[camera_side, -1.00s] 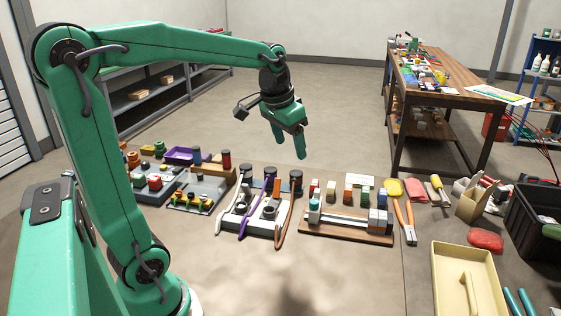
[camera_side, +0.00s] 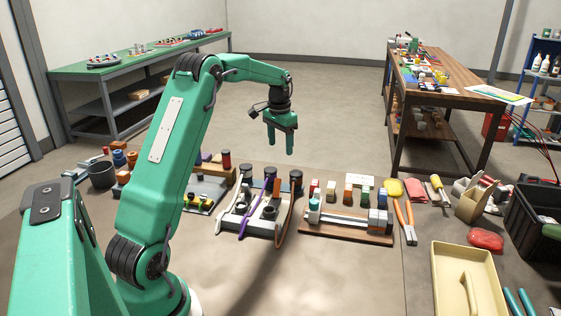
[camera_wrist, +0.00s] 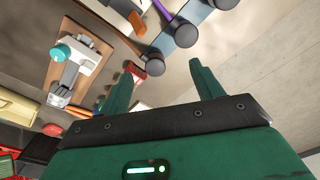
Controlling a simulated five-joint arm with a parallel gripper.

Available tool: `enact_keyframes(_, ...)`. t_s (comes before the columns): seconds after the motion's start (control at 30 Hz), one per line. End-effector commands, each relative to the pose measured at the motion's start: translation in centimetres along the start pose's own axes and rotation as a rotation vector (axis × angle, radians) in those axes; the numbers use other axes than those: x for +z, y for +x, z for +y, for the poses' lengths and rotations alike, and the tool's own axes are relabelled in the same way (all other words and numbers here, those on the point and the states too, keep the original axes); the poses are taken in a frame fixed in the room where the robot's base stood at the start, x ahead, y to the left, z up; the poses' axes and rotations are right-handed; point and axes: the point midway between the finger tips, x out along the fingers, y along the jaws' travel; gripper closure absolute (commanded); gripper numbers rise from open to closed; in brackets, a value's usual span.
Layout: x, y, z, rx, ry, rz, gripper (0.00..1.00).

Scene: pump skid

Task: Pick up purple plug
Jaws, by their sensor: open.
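A purple cable-like strip (camera_side: 244,222) lies across the grey and white pump skid block (camera_side: 262,227) in the middle of the floor area. It also shows at the top of the wrist view (camera_wrist: 178,14). Which part is the plug I cannot tell. My gripper (camera_side: 281,150) hangs above and beyond the block, fingers pointing down. In the wrist view my gripper (camera_wrist: 162,72) has its fingers apart, with nothing held between them.
A wooden board with a metal slide (camera_side: 345,228) sits right of the block. Dark cylinders (camera_side: 295,180) stand at the block's back edge. A fixture with yellow knobs (camera_side: 200,202) is on the left. A cream tray (camera_side: 467,285) lies front right.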

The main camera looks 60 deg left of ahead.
Motion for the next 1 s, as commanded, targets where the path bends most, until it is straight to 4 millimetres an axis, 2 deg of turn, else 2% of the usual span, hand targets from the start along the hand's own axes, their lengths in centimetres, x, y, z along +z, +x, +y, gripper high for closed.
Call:
enact_keyframes(0.03, -0.2, 1.3, -1.2, 0.005, -0.009, -0.013, 0.34)
enact_keyframes(0.1, -0.4, 2.5, -2.5, 0.01, -0.013, -0.025, 0.34)
enact_keyframes(0.33, -0.4, 5.2, -5.2, 0.022, -0.023, -0.052, 0.34)
enact_keyframes(0.63, -0.4, 5.8, -5.5, 0.024, -0.024, -0.056, 0.34)
enact_keyframes(1.0, -0.2, 8.1, -5.4, 0.024, -0.024, -0.055, 0.34)
